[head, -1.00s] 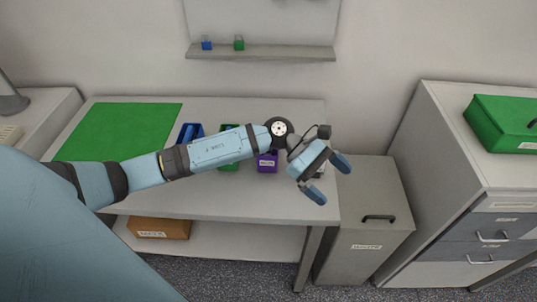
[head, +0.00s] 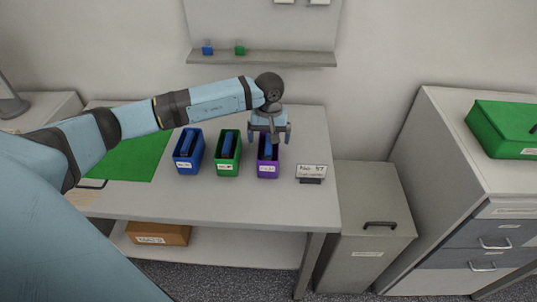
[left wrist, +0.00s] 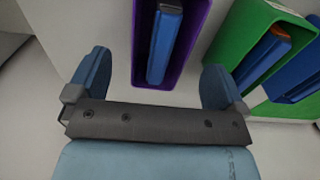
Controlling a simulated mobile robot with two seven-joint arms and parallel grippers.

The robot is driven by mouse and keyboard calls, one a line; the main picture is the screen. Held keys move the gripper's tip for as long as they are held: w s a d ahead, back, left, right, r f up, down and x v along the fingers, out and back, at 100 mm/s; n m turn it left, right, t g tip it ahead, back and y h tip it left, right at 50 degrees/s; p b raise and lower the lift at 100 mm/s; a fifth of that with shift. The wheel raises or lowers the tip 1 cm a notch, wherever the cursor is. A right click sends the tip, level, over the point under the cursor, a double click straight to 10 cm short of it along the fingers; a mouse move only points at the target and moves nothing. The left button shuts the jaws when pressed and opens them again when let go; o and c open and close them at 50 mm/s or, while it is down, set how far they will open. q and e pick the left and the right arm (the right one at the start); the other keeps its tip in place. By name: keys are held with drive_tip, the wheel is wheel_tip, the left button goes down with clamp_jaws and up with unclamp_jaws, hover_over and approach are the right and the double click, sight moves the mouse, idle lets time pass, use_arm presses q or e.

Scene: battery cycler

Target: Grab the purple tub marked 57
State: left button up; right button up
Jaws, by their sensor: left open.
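The purple tub (head: 267,173) stands on the grey table, rightmost of three tubs. It has a white front label too small to read and a blue block (head: 268,151) inside. My left gripper (head: 269,139) is open, pointing down over the tub's back part, with one finger to each side. In the left wrist view the purple tub (left wrist: 190,58) and its blue block (left wrist: 163,45) show between the open fingers (left wrist: 156,66), which do not appear to touch it. I cannot tell the exact height gap. My right gripper is not in view.
A green tub (head: 228,168) and a blue tub (head: 187,166) stand to the left. A small sign (head: 311,170) that seems to read 57 stands to the right. A green mat (head: 130,155) lies further left. A grey lidded bin (head: 370,240) stands right of the table.

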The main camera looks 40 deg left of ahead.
sight(269, 143)
use_arm(q)
drive_tip(key=shift+w+a+f+p, duration=0.1)
drive_tip(key=shift+f+p, duration=0.35)
drive_tip(key=shift+f, duration=1.1)
drive_tip(key=shift+w+a+f+p, duration=0.1)
drive_tip(key=shift+f+p, duration=0.35)
drive_tip(key=shift+f, duration=1.05)
drive_tip(key=shift+r, duration=0.1)
drive_tip(key=c, duration=1.2)
